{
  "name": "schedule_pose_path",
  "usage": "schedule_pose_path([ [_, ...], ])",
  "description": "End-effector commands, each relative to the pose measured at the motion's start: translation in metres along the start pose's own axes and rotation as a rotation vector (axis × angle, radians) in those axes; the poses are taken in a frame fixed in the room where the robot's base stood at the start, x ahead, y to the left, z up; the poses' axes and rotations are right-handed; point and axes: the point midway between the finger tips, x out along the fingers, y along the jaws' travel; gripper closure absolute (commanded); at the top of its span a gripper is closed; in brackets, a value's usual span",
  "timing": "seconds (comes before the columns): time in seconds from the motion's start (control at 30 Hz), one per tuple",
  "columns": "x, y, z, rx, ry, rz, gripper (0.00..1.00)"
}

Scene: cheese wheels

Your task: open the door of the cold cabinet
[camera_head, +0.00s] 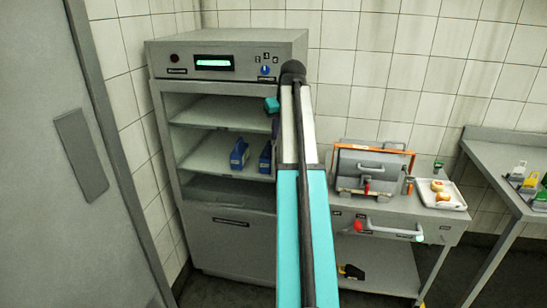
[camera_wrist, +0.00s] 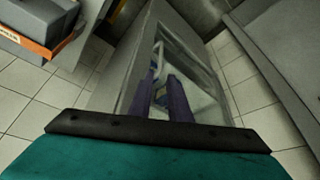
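The cold cabinet (camera_head: 230,62) is a tall grey unit with a lit display and a blue knob on top. Its shelves and two blue items show in the head view, but my arm covers its right side. In the wrist view a grey-framed glass door (camera_wrist: 202,60) lies ahead, with a pale bar handle (camera_wrist: 158,62) on it. My gripper (camera_wrist: 162,76) has two purple fingers with a gap between them, close to the handle. Whether they touch it I cannot tell. In the head view my gripper is mostly hidden behind my arm. How far the door stands open is unclear.
A steel table (camera_head: 385,228) on the right holds a grey box with an orange frame (camera_head: 370,165) and a white tray (camera_head: 440,194) of food. Another steel bench (camera_head: 500,160) stands farther right. A large grey door panel (camera_head: 55,190) fills the left.

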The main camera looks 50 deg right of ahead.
Motion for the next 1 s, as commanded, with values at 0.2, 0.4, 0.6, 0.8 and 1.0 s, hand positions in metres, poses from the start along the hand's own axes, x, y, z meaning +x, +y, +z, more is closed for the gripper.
schedule_pose_path([
  [0.2,0.002,0.0,0.0,0.0,0.0,0.0,0.83],
  [0.4,0.013,-0.001,0.0,0.0,-0.002,-0.001,0.83],
  [0.6,0.033,-0.001,0.0,0.0,-0.002,-0.001,0.83],
  [0.8,0.056,-0.001,0.0,0.0,-0.002,-0.001,0.83],
  [1.0,0.08,-0.001,0.0,0.0,-0.002,-0.001,0.83],
])
